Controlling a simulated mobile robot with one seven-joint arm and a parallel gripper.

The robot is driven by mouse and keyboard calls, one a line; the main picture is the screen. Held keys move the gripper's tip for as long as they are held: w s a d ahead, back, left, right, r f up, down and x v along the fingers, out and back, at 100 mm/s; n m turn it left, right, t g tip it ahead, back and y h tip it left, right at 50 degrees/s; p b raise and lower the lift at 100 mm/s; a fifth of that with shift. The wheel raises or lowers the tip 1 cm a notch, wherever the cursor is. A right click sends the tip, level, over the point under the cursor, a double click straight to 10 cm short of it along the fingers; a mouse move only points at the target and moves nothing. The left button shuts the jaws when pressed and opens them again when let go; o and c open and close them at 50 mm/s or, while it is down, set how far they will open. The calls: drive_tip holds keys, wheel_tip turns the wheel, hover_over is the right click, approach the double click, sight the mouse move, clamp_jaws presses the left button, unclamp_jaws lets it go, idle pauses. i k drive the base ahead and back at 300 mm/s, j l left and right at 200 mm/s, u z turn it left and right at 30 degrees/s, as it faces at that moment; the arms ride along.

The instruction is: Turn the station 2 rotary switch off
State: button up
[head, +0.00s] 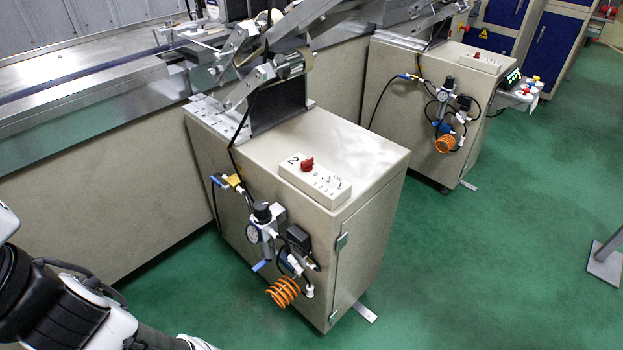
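The station 2 rotary switch (307,164) is a small red knob on a pale control box (316,182) marked "2". The box lies on top of a beige cabinet (371,157) in the middle of the head view. The knob's exact setting is too small to read. Part of my arm, white and black, shows at the lower left, apart from the cabinet and left of it. My gripper is not in view.
A pressure regulator (265,230) with hoses and an orange coil (284,292) sticks out from the cabinet's front. A second cabinet (400,95) with its own control box (481,62) stands behind right. A grey post (606,258) stands at right. Green floor (480,270) is clear between.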

sight(306, 165)
drive_tip(key=j+u, duration=0.75)
drive_tip(key=i+l, duration=0.05)
drive_tip(key=l, duration=0.05)
